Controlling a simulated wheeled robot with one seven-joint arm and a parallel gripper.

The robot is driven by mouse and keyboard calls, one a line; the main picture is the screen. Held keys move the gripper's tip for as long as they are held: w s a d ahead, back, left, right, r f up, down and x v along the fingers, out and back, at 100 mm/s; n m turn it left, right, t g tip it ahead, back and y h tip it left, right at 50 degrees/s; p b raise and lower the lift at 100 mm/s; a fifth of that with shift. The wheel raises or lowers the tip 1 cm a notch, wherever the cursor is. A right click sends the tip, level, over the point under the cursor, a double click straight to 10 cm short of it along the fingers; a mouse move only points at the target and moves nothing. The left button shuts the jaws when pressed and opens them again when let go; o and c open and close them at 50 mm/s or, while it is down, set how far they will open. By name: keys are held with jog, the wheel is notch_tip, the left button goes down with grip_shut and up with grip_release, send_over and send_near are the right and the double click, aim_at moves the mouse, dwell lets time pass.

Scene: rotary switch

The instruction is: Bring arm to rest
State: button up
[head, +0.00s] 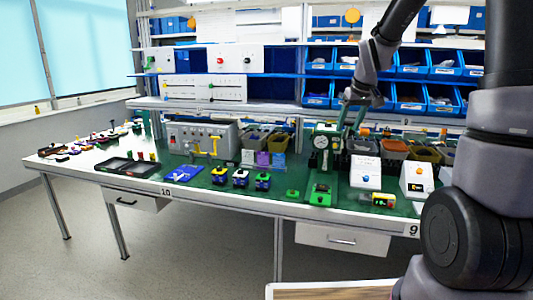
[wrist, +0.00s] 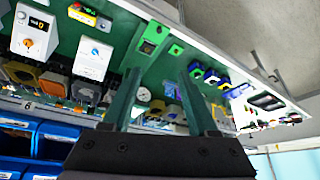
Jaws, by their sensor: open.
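My gripper (head: 350,126) hangs in the air above the middle-right of the workbench, its fingers apart and empty. In the wrist view the two dark green fingers of my gripper (wrist: 160,75) stand apart with nothing between them. A white box with a blue knob (head: 366,172) sits on the bench and shows also in the wrist view (wrist: 94,58). A white box with an orange knob (head: 417,181) stands to its right, also in the wrist view (wrist: 33,32). Neither is touched by my gripper.
The workbench (head: 290,207) carries a green press with a round gauge (head: 321,142), a grey panel with yellow handles (head: 200,139), black trays (head: 127,167) and small blocks. Blue bins (head: 408,97) fill the shelves behind. The floor (head: 180,255) in front is clear.

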jog(key=s+a+r+m+t, duration=0.1)
jog(key=s+r+m, duration=0.2)
jog(key=s, duration=1)
jog(key=s+r+m+t+y, duration=0.1)
jog(key=s+r+m, duration=0.2)
jog(key=s+r, duration=0.5)
jog(key=s, duration=0.5)
jog(key=shift+s+a+r, duration=0.25)
jog(key=shift+a+r, duration=0.1)
jog(key=shift+r, duration=0.05)
